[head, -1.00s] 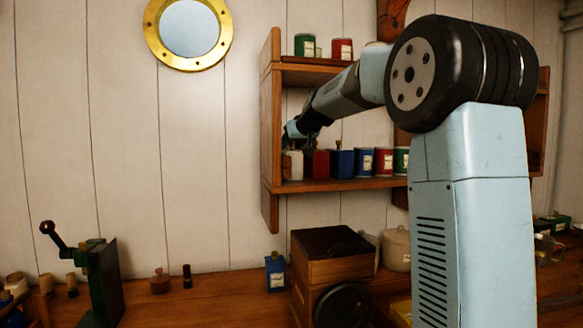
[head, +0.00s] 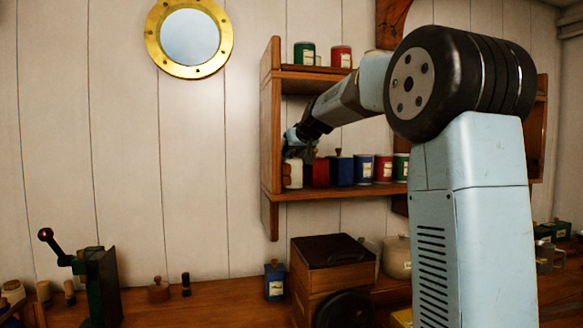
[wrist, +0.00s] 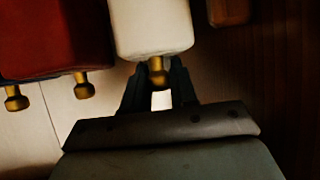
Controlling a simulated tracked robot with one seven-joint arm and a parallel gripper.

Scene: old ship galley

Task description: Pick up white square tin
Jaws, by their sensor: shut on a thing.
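The white square tin (head: 293,173) stands at the left end of the lower shelf, partly hidden behind my gripper and a brown thing. In the wrist view the white tin (wrist: 150,25) is close, with its brass knob (wrist: 157,74) between the fingers. My gripper (wrist: 158,76) is shut on that knob; it also shows at the shelf in the head view (head: 297,148). Whether the tin touches the shelf cannot be told.
A red tin (head: 317,173) and a blue tin (head: 341,169) stand just right of the white tin, with more tins beyond. The wooden shelf (head: 270,120) has a side wall close on the left. A small brown object (wrist: 228,12) is near the white tin.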

